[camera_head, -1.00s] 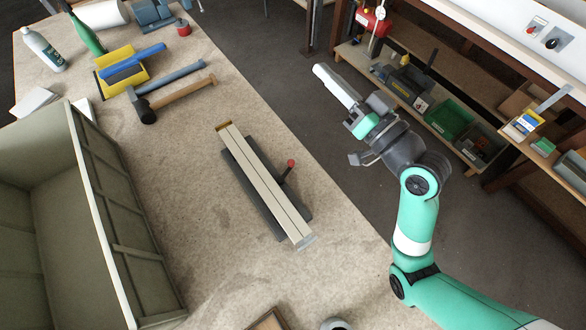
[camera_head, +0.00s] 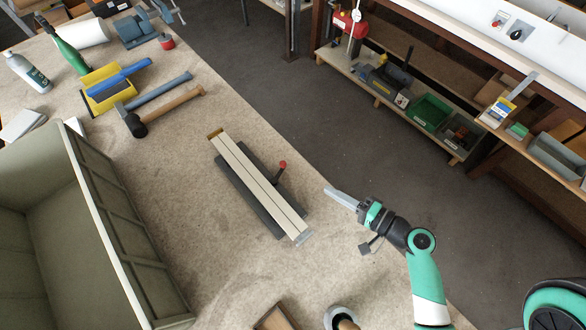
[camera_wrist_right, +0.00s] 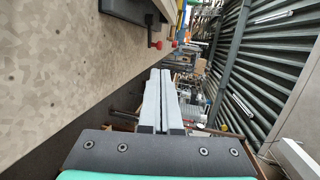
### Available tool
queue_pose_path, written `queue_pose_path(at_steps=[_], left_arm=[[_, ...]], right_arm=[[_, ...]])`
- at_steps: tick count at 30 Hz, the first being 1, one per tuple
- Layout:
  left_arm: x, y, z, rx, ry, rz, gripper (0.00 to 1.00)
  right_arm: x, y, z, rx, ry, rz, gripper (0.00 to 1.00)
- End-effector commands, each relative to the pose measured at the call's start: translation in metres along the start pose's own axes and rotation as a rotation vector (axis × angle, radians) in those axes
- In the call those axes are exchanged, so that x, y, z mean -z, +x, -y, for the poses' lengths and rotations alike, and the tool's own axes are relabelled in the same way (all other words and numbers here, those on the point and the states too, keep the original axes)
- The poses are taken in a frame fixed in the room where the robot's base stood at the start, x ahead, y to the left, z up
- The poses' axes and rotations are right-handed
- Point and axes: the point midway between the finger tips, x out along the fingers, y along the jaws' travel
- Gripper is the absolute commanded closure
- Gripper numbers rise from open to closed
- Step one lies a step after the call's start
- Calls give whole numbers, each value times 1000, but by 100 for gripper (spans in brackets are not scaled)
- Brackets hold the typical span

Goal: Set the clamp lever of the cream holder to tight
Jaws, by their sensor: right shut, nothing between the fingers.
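The cream holder (camera_head: 255,182) is a long cream bar on a dark grey base, lying diagonally on the table. Its clamp lever (camera_head: 279,174) is a short dark arm with a red knob, sticking out from the holder's right side, pointing up and right in the head view. In the right wrist view the red knob (camera_wrist_right: 157,44) shows at the upper middle, beside the dark base. My right gripper (camera_head: 329,191) is shut and empty, to the right of the knob and apart from it, near the table's edge. Its two pale fingers (camera_wrist_right: 161,80) lie together. My left gripper is out of view.
A large grey-green crate (camera_head: 130,230) stands at the left. A hammer (camera_head: 165,110), a yellow-and-blue tool (camera_head: 115,82) and bottles lie or stand toward the back. The felt around the holder is clear.

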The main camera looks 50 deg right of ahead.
Motion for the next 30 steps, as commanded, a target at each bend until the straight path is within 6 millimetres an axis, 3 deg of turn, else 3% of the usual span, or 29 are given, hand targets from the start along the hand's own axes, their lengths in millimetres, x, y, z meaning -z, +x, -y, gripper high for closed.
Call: queue_pose_path(at_steps=[5, 15, 21, 30], left_arm=[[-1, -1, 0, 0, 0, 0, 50], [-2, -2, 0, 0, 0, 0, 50], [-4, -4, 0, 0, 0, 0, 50], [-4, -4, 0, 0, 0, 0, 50]], right_arm=[[-1, 20, 0, 0, -4, 7, 100], [-1, 93, 1, 1, -5, 6, 100], [0, 126, 0, 1, -3, 1, 100], [0, 139, 0, -1, -2, -1, 100]])
